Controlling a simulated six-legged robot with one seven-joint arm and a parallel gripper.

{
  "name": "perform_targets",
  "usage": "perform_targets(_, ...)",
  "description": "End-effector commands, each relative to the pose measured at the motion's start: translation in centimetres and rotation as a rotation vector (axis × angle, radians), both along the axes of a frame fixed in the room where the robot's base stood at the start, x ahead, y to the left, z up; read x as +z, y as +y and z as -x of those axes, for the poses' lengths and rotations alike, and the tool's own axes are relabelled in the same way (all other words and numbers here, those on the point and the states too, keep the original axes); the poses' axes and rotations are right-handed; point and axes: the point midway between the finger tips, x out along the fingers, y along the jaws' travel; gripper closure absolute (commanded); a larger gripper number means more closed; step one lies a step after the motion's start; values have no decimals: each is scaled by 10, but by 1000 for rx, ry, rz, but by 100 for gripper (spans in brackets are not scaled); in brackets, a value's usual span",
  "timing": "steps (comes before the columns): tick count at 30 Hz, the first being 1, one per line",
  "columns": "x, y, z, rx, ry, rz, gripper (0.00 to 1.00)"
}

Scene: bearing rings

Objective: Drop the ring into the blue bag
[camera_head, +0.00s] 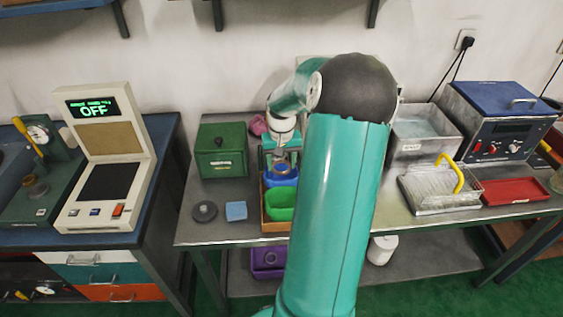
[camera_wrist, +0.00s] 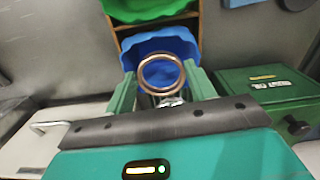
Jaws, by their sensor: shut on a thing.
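My gripper (camera_wrist: 160,88) is shut on a copper-coloured ring (camera_wrist: 143,62), which shows between its two green fingers in the wrist view. The open blue bag (camera_wrist: 185,42) lies behind the ring in that view, and the ring overlaps it in the picture. In the head view the ring (camera_head: 282,168) appears just above the blue bag (camera_head: 284,181). My gripper (camera_head: 280,158) is partly hidden there. The blue bag stands in a wooden rack (camera_head: 265,225), beside a green bag (camera_head: 280,204).
A green box (camera_head: 222,150) stands left of the rack. A dark disc (camera_head: 205,211) and a blue block (camera_head: 236,210) lie in front of it. A wire basket (camera_head: 440,188), a red tray (camera_head: 515,191) and a blue-topped machine (camera_head: 498,120) stand to the right.

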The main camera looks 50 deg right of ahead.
Motion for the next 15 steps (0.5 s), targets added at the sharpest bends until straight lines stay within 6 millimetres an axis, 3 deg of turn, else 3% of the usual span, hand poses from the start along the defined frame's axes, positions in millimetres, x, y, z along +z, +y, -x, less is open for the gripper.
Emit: perform_targets(15,-6,0,0,1,0,0,70)
